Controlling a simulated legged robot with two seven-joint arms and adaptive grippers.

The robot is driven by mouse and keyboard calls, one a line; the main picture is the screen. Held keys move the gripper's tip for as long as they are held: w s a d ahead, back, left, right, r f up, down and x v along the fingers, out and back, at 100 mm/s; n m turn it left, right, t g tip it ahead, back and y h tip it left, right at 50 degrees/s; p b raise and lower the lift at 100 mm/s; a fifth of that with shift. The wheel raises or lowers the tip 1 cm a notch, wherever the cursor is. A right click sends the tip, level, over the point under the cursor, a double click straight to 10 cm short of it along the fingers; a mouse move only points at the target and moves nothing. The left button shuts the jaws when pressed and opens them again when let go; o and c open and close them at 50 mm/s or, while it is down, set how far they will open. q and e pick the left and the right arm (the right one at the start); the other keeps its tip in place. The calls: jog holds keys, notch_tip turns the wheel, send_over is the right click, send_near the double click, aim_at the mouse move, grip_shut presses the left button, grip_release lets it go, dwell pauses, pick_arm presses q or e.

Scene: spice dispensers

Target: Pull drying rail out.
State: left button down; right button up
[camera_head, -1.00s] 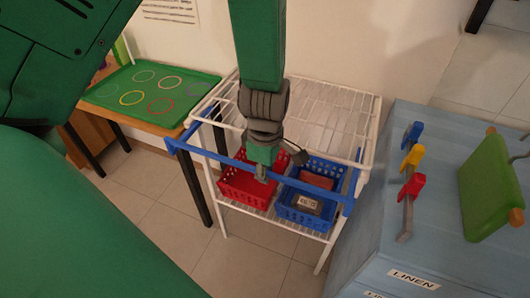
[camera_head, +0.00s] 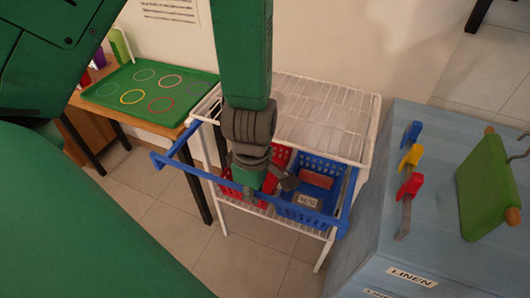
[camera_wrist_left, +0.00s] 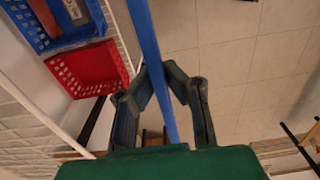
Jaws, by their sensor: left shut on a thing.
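The drying rail (camera_head: 295,212) is a blue bar at the front of a white wire rack (camera_head: 325,113). It stands out in front of the rack, with blue side arms reaching back to it. My left gripper (camera_head: 249,192) comes down from above and is shut on the bar near its middle. In the left wrist view the blue rail (camera_wrist_left: 150,45) runs between the two dark fingers of my left gripper (camera_wrist_left: 163,95). My forearm hides part of the rack and of the red basket. My right gripper does not show.
A red basket (camera_head: 232,188) and a blue basket (camera_head: 309,202) stand on the rack's lower shelf. A green tray (camera_head: 150,92) lies on a table to the left. A blue cabinet (camera_head: 437,235) with pegs and a green board stands at the right. The floor in front is bare.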

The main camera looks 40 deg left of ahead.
pick_arm(q)
jog(key=shift+s+d, duration=0.2)
jog(key=shift+s, duration=0.6)
jog(key=shift+s+d, duration=0.15)
jog(key=shift+s, duration=0.65)
jog(key=c, duration=1.1)
grip_release()
notch_tip(320, 180, up, 7)
jog(key=p, duration=0.7)
jog(key=shift+p, duration=0.35)
jog(key=shift+s, duration=0.1)
